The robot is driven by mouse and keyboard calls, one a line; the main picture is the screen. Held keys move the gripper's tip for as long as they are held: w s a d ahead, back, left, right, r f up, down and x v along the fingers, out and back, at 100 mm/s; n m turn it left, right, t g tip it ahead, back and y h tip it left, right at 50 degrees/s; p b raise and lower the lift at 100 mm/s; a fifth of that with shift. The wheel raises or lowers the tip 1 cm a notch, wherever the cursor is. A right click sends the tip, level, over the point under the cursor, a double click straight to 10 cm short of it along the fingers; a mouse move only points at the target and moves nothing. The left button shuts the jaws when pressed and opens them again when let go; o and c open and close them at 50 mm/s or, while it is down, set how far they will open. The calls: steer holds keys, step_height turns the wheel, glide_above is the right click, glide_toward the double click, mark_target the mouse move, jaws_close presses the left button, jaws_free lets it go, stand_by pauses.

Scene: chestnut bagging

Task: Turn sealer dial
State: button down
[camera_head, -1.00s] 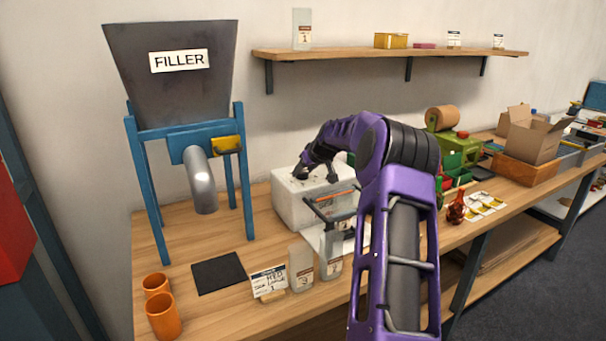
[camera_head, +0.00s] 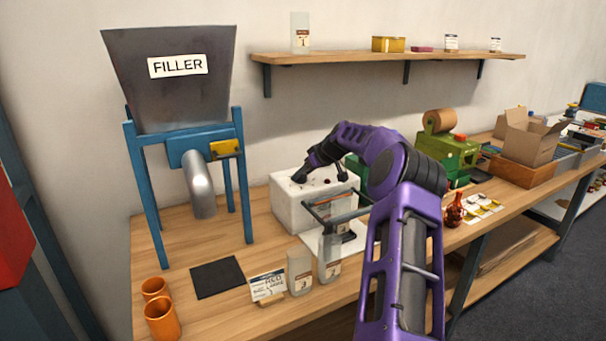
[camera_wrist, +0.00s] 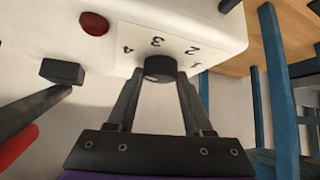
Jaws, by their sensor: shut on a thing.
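The sealer (camera_head: 288,212) is a white box on the table, with a bar and frame at its front. In the wrist view, its white panel (camera_wrist: 190,28) carries a black round dial (camera_wrist: 160,68), with the numbers 1 to 4 seen upside down around it. My gripper (camera_wrist: 160,84) has its two fingertips shut on the sides of the dial. In the head view, my gripper (camera_head: 302,172) reaches down onto the sealer's top, and its fingers hide the dial there. A red button (camera_wrist: 94,24) sits on the sealer beside the number panel.
A filler (camera_head: 180,80) on blue legs stands to the left. Clear bags (camera_head: 299,270) and a label card (camera_head: 268,285) stand in front of the sealer. Orange cups (camera_head: 162,318) and a dark mat (camera_head: 217,277) are at front left. A green machine (camera_head: 458,152) stands right of my arm.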

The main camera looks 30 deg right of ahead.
steer(key=shift+c, duration=1.5)
jaws_free()
steer(key=shift+f, duration=0.1)
steer(key=v, duration=1.7)
